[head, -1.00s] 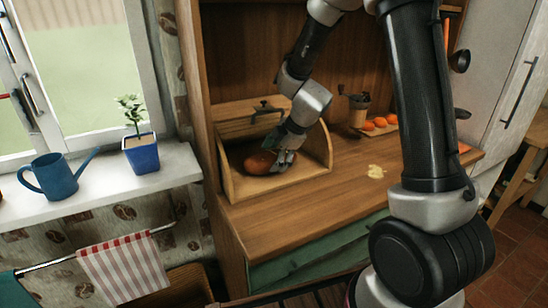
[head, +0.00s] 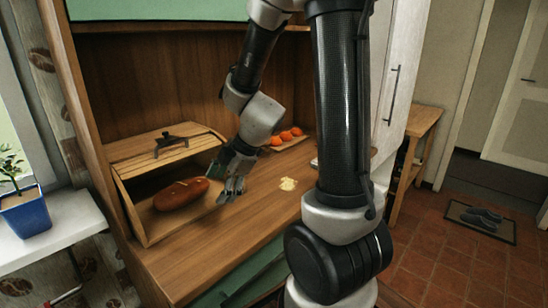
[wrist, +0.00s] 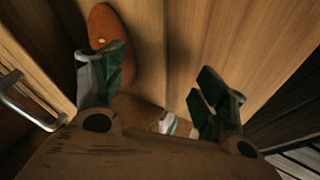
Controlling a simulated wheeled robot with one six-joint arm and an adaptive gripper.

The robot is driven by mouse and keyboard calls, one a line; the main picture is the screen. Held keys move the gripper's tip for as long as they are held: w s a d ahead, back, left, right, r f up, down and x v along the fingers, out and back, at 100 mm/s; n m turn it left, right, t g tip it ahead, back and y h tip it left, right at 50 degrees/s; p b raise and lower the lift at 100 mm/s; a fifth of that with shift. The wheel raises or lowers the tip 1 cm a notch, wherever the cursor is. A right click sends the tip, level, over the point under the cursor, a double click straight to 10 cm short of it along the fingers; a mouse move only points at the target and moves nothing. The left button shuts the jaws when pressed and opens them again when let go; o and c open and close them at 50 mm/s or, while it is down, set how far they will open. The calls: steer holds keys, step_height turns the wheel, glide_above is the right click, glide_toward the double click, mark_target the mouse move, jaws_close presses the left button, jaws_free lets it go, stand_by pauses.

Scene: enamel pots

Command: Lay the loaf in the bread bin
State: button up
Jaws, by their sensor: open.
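The bread bin (head: 132,212) is a wooden box on the counter, with a dark handle on its top. The reddish-brown loaf (head: 181,194) lies on the bin's floor, with nothing holding it. My gripper (head: 232,188) is just right of the loaf, apart from it, and hides part of the bin's right side. In the wrist view, my gripper's fingers (wrist: 160,86) are spread wide with nothing gripped. The loaf (wrist: 106,28) shows there beyond the left finger, which overlaps its near end in the picture.
Several orange fruits (head: 286,136) sit on a board at the back right of the counter. A pale scrap (head: 288,184) lies on the counter right of my gripper. A blue plant pot (head: 27,215) stands on the sill at left. The front counter is clear.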

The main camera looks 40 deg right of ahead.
steer(key=s+d+r+m+h, duration=0.2)
steer(key=s+d+r+m, duration=0.2)
steer(key=s+r+m, duration=0.3)
steer(key=s+d+r+m+h, duration=0.2)
steer(key=s+d+r+m, duration=0.2)
steer(key=s+r+m, duration=0.3)
steer(key=s+m, duration=0.3)
steer(key=s, duration=0.1)
steer(key=shift+s+r+g, duration=0.3)
steer(key=shift+r+g, duration=0.05)
steer(key=shift+g, duration=0.05)
steer(key=shift+c, duration=0.2)
stand_by(0.9)
